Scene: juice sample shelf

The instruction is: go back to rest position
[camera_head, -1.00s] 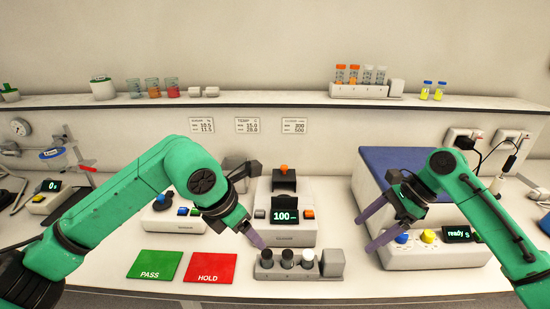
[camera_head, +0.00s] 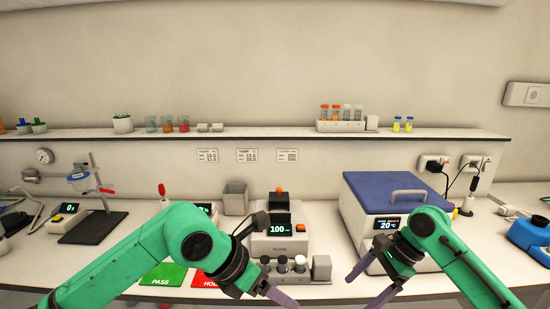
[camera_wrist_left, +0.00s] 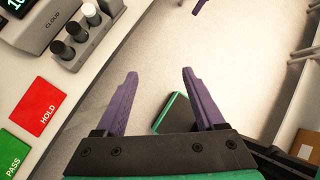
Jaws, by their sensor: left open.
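My left gripper (camera_head: 285,299) is at the bottom middle of the head view, in front of the vial block, with one purple finger showing clearly. In the left wrist view its two purple fingers are spread with nothing between them (camera_wrist_left: 159,74), over pale floor beyond the bench edge. My right gripper (camera_head: 358,294) has two purple fingers apart and empty, in front of the blue-lidded machine. Purple finger parts of the right gripper also show at the top of the left wrist view.
A block with several dark- and white-capped vials (camera_head: 282,264) stands at the bench front, below the device reading 100 (camera_head: 280,244). Green PASS (camera_head: 163,275) and red HOLD (camera_wrist_left: 48,112) mats lie left of it. The blue-lidded machine (camera_head: 384,192) stands right. The shelf (camera_head: 260,133) runs behind.

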